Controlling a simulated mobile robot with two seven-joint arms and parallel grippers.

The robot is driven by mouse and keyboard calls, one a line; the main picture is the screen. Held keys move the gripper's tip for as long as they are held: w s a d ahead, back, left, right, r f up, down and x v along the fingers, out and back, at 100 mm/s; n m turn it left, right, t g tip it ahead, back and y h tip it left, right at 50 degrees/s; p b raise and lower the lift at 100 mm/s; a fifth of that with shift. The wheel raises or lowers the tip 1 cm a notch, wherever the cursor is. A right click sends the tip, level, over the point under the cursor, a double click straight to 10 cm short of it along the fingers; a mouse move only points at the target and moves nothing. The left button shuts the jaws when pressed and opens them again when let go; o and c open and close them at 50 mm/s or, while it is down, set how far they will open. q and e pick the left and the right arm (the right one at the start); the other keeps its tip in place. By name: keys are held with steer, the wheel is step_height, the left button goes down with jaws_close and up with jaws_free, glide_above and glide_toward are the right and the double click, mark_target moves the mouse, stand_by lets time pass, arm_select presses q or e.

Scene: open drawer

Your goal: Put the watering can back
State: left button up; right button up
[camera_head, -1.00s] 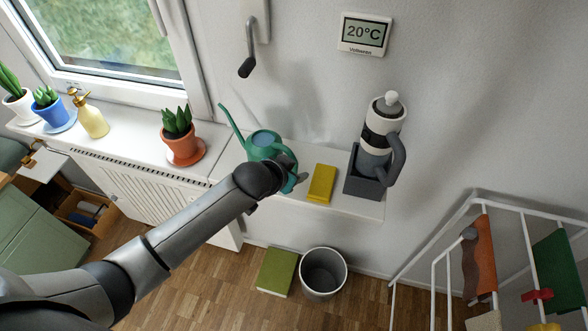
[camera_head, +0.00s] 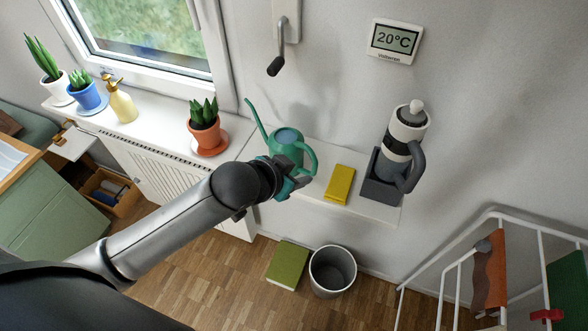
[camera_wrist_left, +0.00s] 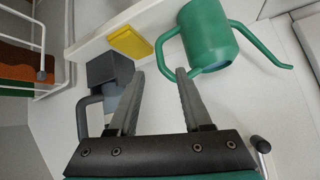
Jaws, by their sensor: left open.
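The green watering can (camera_head: 287,147) stands upright on the white ledge (camera_head: 326,209), spout to the left and looped handle to the right. In the left wrist view the can (camera_wrist_left: 207,36) is at the upper right, its handle near the right fingertip. My left gripper (camera_head: 291,186) is just in front of and below the can in the head view, partly hidden by its own wrist. In the wrist view its jaws (camera_wrist_left: 160,74) are apart with nothing between them. Whether a finger touches the handle I cannot tell. My right gripper is not in view.
A yellow block (camera_head: 340,183) and a grey holder with a flask (camera_head: 404,140) stand right of the can. A potted plant (camera_head: 204,135) stands left. Below are a bin (camera_head: 332,272) and a green book (camera_head: 287,265). A white rack (camera_head: 455,254) is at the right.

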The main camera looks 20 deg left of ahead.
arm_select(q)
steer(key=shift+s+r, duration=0.3)
steer(key=shift+a+f, duration=0.1)
steer(key=s+a+f+n+g+y, duration=0.1)
steer(key=s+a+f, duration=0.15)
steer(key=f, duration=0.55)
steer(key=s+a+f+g, duration=0.1)
steer(key=s+a+f, duration=0.15)
steer(key=f, duration=0.55)
steer(key=s+a+f+n+g+y, duration=0.1)
steer(key=s+a+f, duration=0.15)
steer(key=f, duration=0.55)
steer(key=s+f+g, duration=0.1)
steer(key=s+f, duration=0.4)
steer(key=s, duration=0.4)
steer(key=s+d+f+g, duration=0.1)
steer(key=s+f, duration=0.4)
steer(key=s, duration=0.5)
steer(key=s+d+f+g, duration=0.1)
steer(key=s+f+g, duration=0.2)
steer(key=s, duration=0.6)
step_height(320, 180, down, 2)
steer(key=shift+s+d+f+n, duration=0.1)
steer(key=shift+s+d+n, duration=0.1)
steer(key=shift+n, duration=0.2)
